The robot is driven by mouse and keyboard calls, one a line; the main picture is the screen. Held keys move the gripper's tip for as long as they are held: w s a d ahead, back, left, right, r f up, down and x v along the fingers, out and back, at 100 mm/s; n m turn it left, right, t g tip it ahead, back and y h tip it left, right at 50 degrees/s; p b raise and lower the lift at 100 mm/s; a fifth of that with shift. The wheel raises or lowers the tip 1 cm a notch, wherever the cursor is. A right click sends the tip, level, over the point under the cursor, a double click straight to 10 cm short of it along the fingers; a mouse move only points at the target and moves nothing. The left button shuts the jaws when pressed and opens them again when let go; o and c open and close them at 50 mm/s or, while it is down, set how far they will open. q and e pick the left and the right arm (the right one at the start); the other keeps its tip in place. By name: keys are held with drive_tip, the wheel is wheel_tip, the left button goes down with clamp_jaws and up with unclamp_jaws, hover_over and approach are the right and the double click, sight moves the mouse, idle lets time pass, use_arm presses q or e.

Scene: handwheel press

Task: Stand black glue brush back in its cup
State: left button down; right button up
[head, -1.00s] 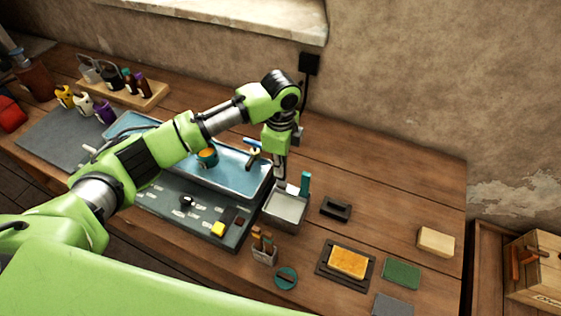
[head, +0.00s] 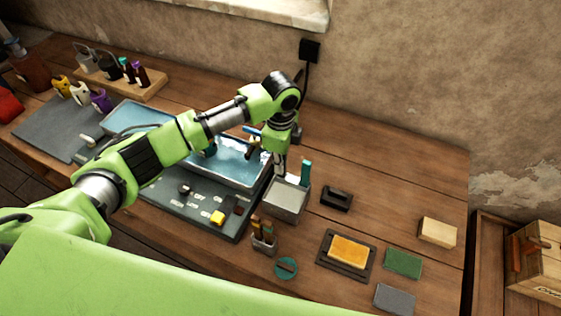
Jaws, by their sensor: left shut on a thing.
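My left gripper (head: 280,164) points down at the back left of a square grey container (head: 288,203). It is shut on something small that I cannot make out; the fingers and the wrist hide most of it. I cannot pick out the black glue brush with certainty. A teal upright handle (head: 305,172) stands at the container's back right corner, just right of the gripper. A small holder (head: 264,245) with several brown-handled tools stands in front of the container. Which of these is the brush's cup is not clear. My right gripper is not in view.
A blue water tray (head: 232,170) lies left of the gripper, partly under my arm. A black block (head: 337,197), an orange sponge (head: 348,251), a green pad (head: 403,262) and a tan block (head: 437,232) lie to the right. The table behind the black block is clear.

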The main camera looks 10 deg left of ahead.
use_arm(q)
drive_tip(key=c, duration=2)
unclamp_jaws()
drive_tip(key=shift+c, duration=0.2)
drive_tip(key=shift+r, duration=0.1)
wheel_tip(320, 180, up, 12)
drive_tip(key=shift+f, duration=0.1)
